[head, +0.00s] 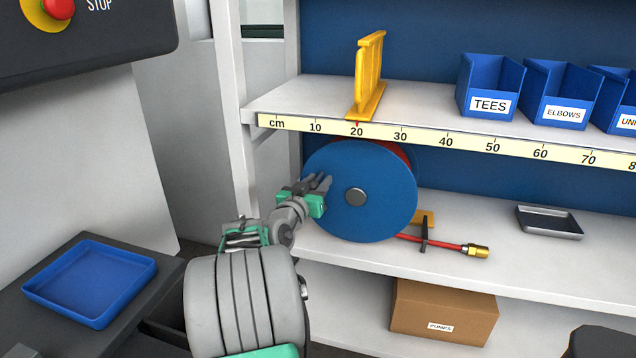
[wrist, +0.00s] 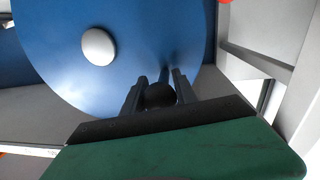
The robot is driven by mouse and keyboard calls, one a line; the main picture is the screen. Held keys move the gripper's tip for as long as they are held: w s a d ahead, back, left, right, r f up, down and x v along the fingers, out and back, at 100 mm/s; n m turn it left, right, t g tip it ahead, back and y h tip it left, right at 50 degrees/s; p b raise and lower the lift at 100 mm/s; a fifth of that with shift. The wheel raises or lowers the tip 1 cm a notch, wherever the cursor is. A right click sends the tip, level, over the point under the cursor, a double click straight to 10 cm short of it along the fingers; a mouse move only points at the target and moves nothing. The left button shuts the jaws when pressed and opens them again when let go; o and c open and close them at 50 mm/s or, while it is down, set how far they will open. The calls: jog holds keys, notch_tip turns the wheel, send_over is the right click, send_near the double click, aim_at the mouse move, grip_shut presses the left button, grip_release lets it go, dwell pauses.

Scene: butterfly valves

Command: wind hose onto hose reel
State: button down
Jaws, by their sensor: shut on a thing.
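The hose reel (head: 375,215) is a blue disc with a silver hub, standing on the middle shelf; it also shows large in the wrist view (wrist: 150,50). A strip of red hose shows behind its upper right edge. The red hose (head: 446,245) runs out at the lower right along the shelf and ends in a brass nozzle (head: 478,251). My gripper (head: 318,184) is at the left side of the disc. In the wrist view its fingers are shut on a dark round crank knob (wrist: 160,95) on the disc face. The knob is hidden in the head view.
A shelf with a centimetre scale (head: 445,142) runs just above the reel. A yellow frame (head: 368,75) and blue bins (head: 490,85) stand on it. A grey tray (head: 549,221) lies right of the nozzle. A cardboard box (head: 443,310) sits below; a blue tray (head: 90,282) is at left.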

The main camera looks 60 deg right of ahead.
dwell(0.9)
jog(key=s+r+m+b, duration=0.1)
jog(key=b, duration=0.1)
jog(key=s+r+m+b, duration=0.1)
jog(key=m+b, duration=0.1)
jog(key=shift+s+d+r+m, duration=0.15)
jog(key=shift+r+m, duration=0.05)
jog(key=shift+m, duration=0.1)
jog(key=shift+s+d+r+m+y+b, duration=0.2)
jog(key=shift+s+r+m+b, duration=0.4)
jog(key=shift+s+m+b, duration=0.4)
jog(key=shift+s+d+r+m+y+b, duration=0.1)
jog(key=shift+s+r+m+y+b, duration=0.1)
jog(key=shift+s+r+m+b, duration=0.75)
jog(key=shift+w+f, duration=0.3)
jog(key=shift+w, duration=0.1)
jog(key=c, duration=1)
grip_release()
jog(key=shift+o, duration=0.2)
jog(key=a, duration=0.8)
jog(key=shift+s+r, duration=0.2)
jog(key=shift+s, duration=0.05)
